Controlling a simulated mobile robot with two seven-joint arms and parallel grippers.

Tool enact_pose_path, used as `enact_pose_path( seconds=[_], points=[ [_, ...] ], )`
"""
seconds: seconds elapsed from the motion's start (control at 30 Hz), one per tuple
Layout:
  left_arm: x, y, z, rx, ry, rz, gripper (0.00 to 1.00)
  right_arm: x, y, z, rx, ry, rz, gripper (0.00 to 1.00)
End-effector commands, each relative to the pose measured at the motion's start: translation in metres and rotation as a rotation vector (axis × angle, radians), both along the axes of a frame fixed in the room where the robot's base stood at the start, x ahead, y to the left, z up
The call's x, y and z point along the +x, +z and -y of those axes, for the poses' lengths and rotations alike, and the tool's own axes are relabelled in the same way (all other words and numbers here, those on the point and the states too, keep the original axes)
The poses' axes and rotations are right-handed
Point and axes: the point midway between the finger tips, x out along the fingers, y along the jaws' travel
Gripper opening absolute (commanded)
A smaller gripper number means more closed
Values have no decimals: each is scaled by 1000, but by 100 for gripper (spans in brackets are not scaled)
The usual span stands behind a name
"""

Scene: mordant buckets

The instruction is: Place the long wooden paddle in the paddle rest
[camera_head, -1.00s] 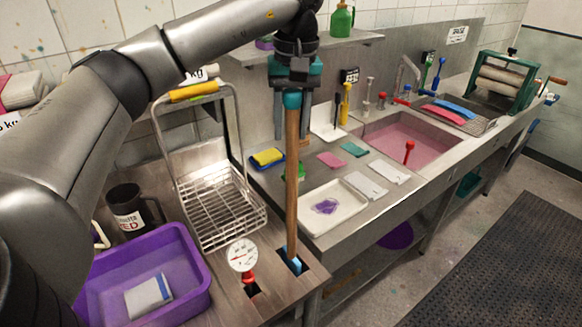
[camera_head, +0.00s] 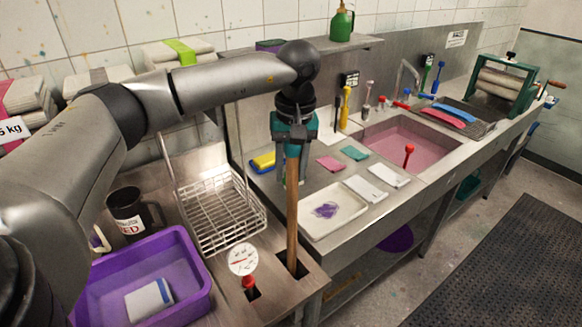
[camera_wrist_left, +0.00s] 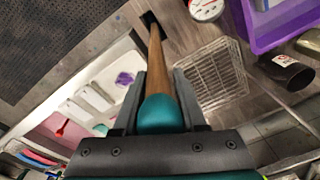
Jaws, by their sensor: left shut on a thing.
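The long wooden paddle (camera_head: 292,205) stands nearly upright. Its lower end is inside the dark square slot of the paddle rest (camera_head: 302,272) at the front right of the brown bench, and the end itself is hidden. My left gripper (camera_head: 293,150) is shut around the top of the paddle. In the left wrist view, the gripper (camera_wrist_left: 160,95) has its fingers on both sides of the teal cap of the paddle (camera_wrist_left: 160,112), and the shaft runs down into the dark slot (camera_wrist_left: 149,19). My right gripper is not in view.
A dial thermometer (camera_head: 243,260) with a red stem stands in a neighbouring slot to the left. A wire rack (camera_head: 220,215), a purple tub (camera_head: 195,262) and a black mug (camera_head: 128,210) are further left. A white tray (camera_head: 345,222) lies on the steel counter at right.

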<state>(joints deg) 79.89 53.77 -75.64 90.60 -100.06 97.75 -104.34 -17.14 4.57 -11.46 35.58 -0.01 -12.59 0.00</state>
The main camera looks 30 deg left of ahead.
Motion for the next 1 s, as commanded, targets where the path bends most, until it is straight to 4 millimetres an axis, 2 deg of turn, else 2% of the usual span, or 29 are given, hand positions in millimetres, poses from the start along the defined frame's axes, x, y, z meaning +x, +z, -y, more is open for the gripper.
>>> enact_pose_path(
  seconds=[0.03, 0.27, 0.5, 0.63, 0.77, 1.0],
  points=[
    [0, -1, 0, 0, -1, 0, 44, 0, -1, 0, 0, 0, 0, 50],
    [0, -1, 0, -1, -1, -1, 70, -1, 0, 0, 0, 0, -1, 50],
    [0, 0, 0, -1, -1, -1, 71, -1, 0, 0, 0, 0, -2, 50],
    [0, 6, 1, -1, -1, 2, 71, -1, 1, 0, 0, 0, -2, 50],
    [1, 27, 3, -1, -1, 5, 71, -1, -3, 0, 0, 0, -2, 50],
    [-1, 80, 7, -2, -2, 4, 71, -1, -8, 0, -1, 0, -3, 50]
  ],
)
